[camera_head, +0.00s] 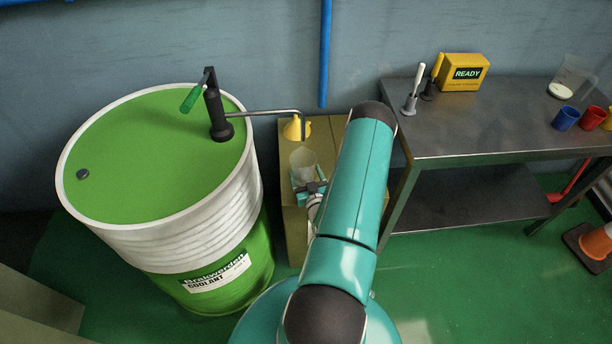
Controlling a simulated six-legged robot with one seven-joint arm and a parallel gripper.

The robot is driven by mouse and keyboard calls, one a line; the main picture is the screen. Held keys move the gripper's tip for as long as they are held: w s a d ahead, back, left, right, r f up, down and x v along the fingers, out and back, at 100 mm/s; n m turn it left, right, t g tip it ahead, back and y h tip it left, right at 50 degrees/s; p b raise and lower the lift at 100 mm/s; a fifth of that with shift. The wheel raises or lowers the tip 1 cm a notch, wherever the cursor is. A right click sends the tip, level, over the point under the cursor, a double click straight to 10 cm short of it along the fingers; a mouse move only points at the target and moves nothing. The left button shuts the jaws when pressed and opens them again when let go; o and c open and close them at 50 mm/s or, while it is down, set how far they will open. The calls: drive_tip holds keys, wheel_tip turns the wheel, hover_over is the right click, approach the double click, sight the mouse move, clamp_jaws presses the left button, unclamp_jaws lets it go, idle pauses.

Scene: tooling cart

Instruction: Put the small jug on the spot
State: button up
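A small clear jug (302,158) shows at the olive cabinet, below the yellow funnel (296,128). My gripper (308,178) is right at the near side of this jug, with its teal fingers beside the jug's lower part. The view is too small to tell whether the fingers touch or grip it, or whether the jug rests on the cabinet. A larger clear jug (574,76) with something white in the bottom stands at the back right of the metal table. I cannot make out a marked spot; my arm hides part of the cabinet top.
A green coolant drum (140,170) with a hand pump (214,110) stands left; its spout reaches over the funnel. The olive cabinet (325,130) is between drum and metal table (460,125). A yellow READY box (462,72) and cups (566,118) stand on the table. Its middle is clear.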

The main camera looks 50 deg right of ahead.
drive_tip(key=shift+f, duration=0.15)
drive_tip(key=o, duration=1.1)
drive_tip(key=shift+r, duration=0.2)
drive_tip(key=v, duration=1.2)
